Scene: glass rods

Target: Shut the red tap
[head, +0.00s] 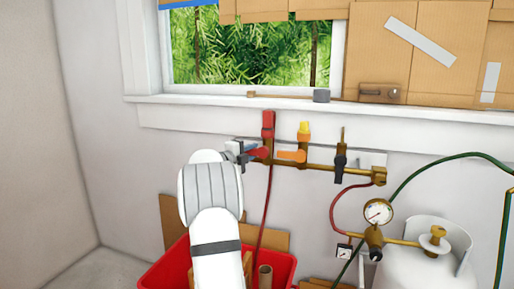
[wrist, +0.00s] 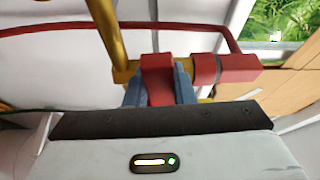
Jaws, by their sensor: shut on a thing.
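The red tap's handle (head: 259,152) sits on the left end of a brass pipe under the window sill. In the head view it looks roughly level, across its upright red outlet (head: 268,122). My gripper (head: 241,150) reaches it from the left. In the wrist view the red handle (wrist: 158,77) stands between the two blue-grey fingers of my gripper (wrist: 159,92), which are shut on it. The red outlet (wrist: 238,68) shows just right of the fingers. My arm and the fingers hide part of the tap.
An orange tap (head: 291,156) with a yellow outlet (head: 304,130) is close on the right, then a black tap (head: 340,163). A red hose (head: 265,205) hangs below. A gauge (head: 378,212) and white gas cylinder (head: 425,260) stand right. A red bin (head: 160,272) is below.

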